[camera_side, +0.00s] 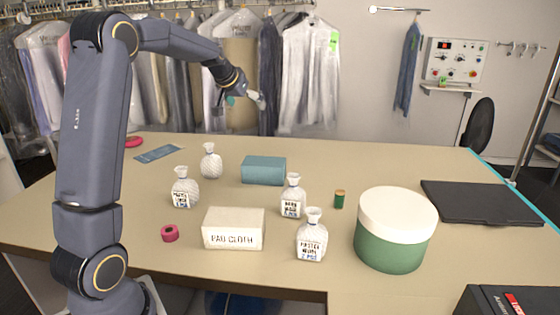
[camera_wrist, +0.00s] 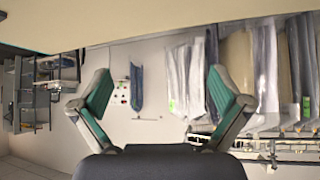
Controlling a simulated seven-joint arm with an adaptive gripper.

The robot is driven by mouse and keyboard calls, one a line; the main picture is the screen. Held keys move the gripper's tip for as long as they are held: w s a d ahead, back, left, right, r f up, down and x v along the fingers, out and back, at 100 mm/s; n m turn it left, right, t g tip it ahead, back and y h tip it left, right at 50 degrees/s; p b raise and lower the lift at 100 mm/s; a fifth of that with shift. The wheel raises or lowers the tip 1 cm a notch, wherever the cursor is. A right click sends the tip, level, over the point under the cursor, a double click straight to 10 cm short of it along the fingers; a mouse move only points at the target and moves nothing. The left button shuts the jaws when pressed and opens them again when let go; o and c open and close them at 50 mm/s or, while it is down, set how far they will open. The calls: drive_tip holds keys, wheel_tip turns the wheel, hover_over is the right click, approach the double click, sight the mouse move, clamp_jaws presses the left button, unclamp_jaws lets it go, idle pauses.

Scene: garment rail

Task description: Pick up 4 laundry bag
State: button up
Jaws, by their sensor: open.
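Several small white bags with narrow tied necks stand upright on the table, most with dark-lettered labels. One bag (camera_side: 210,161) is at the back left and another bag (camera_side: 184,188) is just in front of it. A third bag (camera_side: 293,197) is near the middle, and one more bag (camera_side: 311,238) stands at the front, left of the round tub. My gripper (camera_side: 258,99) is raised well above the table's back edge, apart from all the bags. In the wrist view my gripper (camera_wrist: 163,88) has its fingers spread wide with nothing between them. No bag shows in that view.
Garments (camera_side: 305,75) hang behind.

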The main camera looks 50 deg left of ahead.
drive_tip(key=s+a+f+n+g, duration=0.2)
drive_tip(key=s+a+f, duration=0.1)
drive_tip(key=a+f, duration=0.8)
drive_tip(key=n+g, duration=0.1)
approach(209, 156)
drive_tip(key=w+a+f, duration=0.3)
drive_tip(key=shift+w+a+f, duration=0.15)
drive_tip(key=shift+w+f, duration=0.2)
wheel_tip(209, 156, down, 3)
drive_tip(key=shift+r, duration=0.2)
drive_tip(key=shift+f, duration=0.7)
drive_tip(key=x, duration=0.4)
drive_tip(key=shift+s+f, duration=0.2)
drive_tip(key=shift+f, duration=0.4)
drive_tip(key=shift+c, duration=0.4)
drive_tip(key=shift+d, duration=0.2)
drive_tip(key=c, duration=1.2)
drive_tip(key=shift+r, duration=0.15)
drive_tip(key=shift+c, duration=0.7)
